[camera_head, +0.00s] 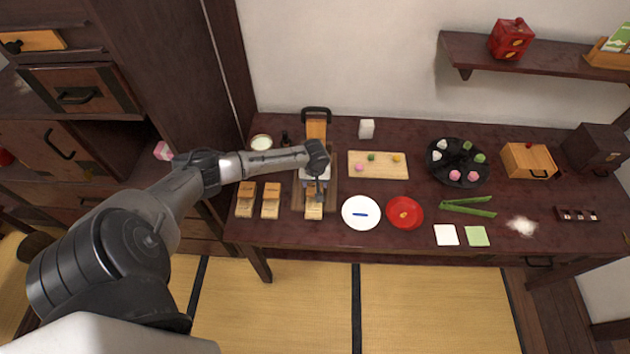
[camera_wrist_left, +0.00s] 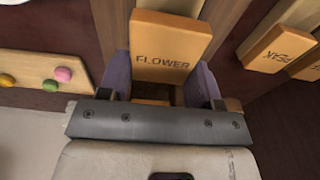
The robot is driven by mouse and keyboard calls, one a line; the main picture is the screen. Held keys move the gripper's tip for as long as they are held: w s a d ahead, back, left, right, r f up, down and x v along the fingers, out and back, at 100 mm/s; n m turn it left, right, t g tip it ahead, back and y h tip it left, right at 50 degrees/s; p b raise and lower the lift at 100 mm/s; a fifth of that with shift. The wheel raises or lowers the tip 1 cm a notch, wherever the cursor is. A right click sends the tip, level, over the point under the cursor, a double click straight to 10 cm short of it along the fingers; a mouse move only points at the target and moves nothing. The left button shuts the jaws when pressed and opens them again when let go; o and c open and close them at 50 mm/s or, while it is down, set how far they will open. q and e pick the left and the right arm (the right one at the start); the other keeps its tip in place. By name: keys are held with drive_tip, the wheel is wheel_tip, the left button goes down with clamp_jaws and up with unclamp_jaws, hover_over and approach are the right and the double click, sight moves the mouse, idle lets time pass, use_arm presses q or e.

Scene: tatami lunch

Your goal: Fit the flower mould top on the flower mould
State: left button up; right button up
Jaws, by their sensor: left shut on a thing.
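The wooden flower mould (camera_head: 314,212), marked FLOWER, stands on a brown wooden board near the table's front edge. In the left wrist view its lettered block (camera_wrist_left: 168,50) lies just beyond my fingers. My left gripper (camera_head: 316,184) is directly behind the mould in the head view, pointing down. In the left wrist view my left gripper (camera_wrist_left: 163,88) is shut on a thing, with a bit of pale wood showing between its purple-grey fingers. I take this to be the mould top, mostly hidden; its fit against the mould cannot be told. My right gripper is not in view.
Two similar moulds (camera_head: 245,207) (camera_head: 270,209) stand to the left. A board with coloured sweets (camera_head: 370,174), a white plate (camera_head: 350,222) and a red plate (camera_head: 405,222) lie to the right.

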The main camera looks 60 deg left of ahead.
use_arm(q)
drive_tip(key=shift+f+b, duration=0.3)
drive_tip(key=shift+f, duration=0.4)
drive_tip(key=o, duration=1)
drive_tip(key=r+p, duration=0.1)
drive_tip(key=r, duration=0.3)
drive_tip(key=r+p, duration=0.1)
drive_tip(key=r, duration=0.4)
drive_tip(key=d+r+p, duration=0.1)
drive_tip(key=r, duration=0.3)
drive_tip(key=shift+s+d+r, duration=0.1)
drive_tip(key=shift+s+r, duration=0.25)
drive_tip(key=shift+s, duration=0.05)
